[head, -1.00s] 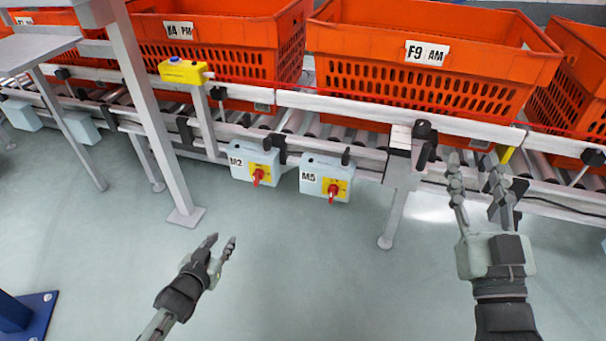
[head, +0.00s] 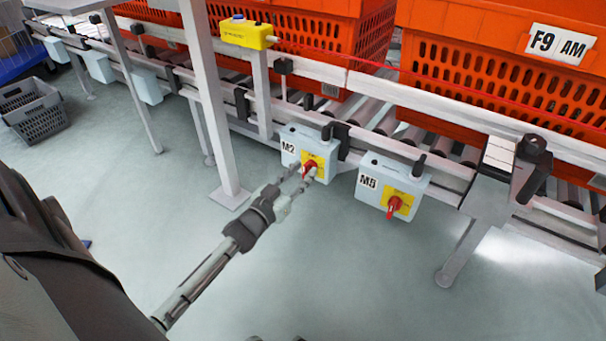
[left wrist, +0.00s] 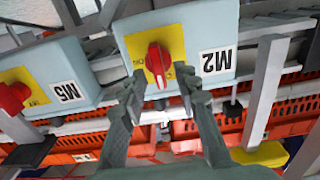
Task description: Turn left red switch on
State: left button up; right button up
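The left red switch (head: 310,166) is a knob on a yellow plate of the grey-blue box labelled M2 (head: 297,143). In the left wrist view, which is upside down, this red knob (left wrist: 157,62) faces me with its ridge roughly upright in the picture. My left gripper (head: 300,180) reaches up to the M2 box from the lower left. In the left wrist view, its two fingers (left wrist: 160,88) are apart, with tips close to either side of the knob; I cannot tell whether they touch it. My right gripper is out of view.
A second box labelled M5 (head: 385,185), with its own red knob (head: 393,207), hangs just right of M2. A metal post (head: 212,100) stands left of M2. Orange totes (head: 480,80) sit on the roller conveyor behind. The floor in front is clear.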

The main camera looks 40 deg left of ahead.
pick_arm(q)
jog(key=shift+w, duration=0.35)
grip_shut()
jog(key=shift+r, duration=0.1)
